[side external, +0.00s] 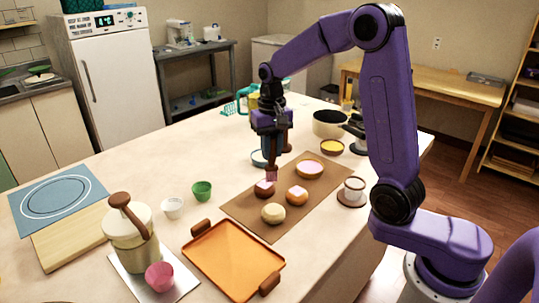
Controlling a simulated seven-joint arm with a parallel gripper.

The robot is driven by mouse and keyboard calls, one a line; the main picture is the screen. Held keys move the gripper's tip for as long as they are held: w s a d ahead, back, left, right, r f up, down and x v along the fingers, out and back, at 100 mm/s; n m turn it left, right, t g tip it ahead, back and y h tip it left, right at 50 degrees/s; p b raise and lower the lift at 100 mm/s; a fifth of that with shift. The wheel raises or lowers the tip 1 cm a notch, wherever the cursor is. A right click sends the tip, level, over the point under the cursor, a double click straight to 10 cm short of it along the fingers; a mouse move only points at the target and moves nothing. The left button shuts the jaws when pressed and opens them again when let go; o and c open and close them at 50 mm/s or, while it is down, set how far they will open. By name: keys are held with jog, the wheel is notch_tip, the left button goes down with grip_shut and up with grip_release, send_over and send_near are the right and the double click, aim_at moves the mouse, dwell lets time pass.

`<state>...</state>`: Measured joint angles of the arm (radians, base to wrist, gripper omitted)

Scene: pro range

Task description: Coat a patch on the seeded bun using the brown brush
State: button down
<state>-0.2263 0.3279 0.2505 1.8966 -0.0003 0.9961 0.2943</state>
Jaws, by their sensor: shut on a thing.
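My gripper (272,148) points down over the brown mat (243,206) and is shut on a brush (271,174). The brush's reddish-pink lower end shows below the fingers; its upper part is mostly hidden by them. The brush end is just above or touching a dark brown bun (264,189) with a pinkish top; I cannot tell which. An orange-brown bun (297,194) with a pale pink patch is to its right. A pale round bun (273,213) sits nearer the camera. Seeds are too small to make out on any bun.
A pink-topped round item (310,168) lies at the mat's far end. An orange tray (233,262) is in front. A cup (353,190) stands right of the mat, a pot (329,123) behind.

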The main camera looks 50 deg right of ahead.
jog(key=shift+r, duration=2.55)
